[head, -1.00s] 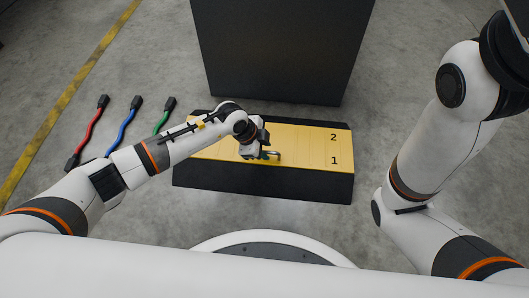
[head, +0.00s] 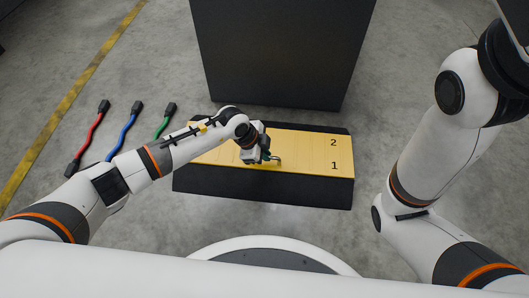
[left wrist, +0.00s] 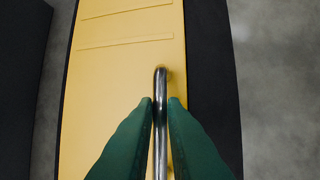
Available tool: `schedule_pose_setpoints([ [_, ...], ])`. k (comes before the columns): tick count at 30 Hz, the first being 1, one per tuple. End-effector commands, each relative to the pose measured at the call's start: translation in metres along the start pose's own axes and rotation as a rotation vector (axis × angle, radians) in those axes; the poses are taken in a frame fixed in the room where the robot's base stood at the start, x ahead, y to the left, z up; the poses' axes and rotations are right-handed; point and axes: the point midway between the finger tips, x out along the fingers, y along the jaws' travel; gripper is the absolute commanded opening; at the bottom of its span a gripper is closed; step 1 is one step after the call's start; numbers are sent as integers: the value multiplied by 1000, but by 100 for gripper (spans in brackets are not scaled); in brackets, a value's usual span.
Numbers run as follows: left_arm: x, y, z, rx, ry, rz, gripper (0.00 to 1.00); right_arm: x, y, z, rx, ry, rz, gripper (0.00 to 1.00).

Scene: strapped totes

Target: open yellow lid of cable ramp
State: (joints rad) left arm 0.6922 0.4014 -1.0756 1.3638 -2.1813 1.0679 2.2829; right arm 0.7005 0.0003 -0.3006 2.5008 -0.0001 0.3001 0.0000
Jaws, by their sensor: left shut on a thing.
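The cable ramp (head: 262,189) is a low black block on the floor with a flat yellow lid (head: 305,150) marked 2 and 1. The lid lies flat; it also shows in the left wrist view (left wrist: 110,75). A metal bar handle (left wrist: 161,80) stands on the lid near its front edge. My left gripper (head: 266,159) is at this handle. In the left wrist view its green fingers (left wrist: 160,102) are on either side of the bar, shut on it. The left part of the lid is partly hidden by my left arm. My right gripper is not in view.
A tall black box (head: 280,50) stands behind the ramp. Red (head: 88,140), blue (head: 124,132) and green (head: 165,120) cables lie on the floor to the left. A yellow line (head: 70,95) runs along the floor at far left. Floor right of the ramp is clear.

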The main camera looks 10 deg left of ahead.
Motion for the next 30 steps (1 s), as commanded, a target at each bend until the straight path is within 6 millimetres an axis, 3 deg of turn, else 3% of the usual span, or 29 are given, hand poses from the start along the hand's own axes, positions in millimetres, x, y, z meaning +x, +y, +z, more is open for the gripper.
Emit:
schedule_pose_setpoints([
  [6,-18,12,8,-38,0,-86,0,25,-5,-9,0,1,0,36],
  [14,-32,31,15,-101,-1,-235,0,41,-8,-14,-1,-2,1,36],
  [19,-40,44,18,-141,-1,-329,0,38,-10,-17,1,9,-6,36],
  [30,-51,69,21,-136,0,-316,0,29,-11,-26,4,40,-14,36],
])
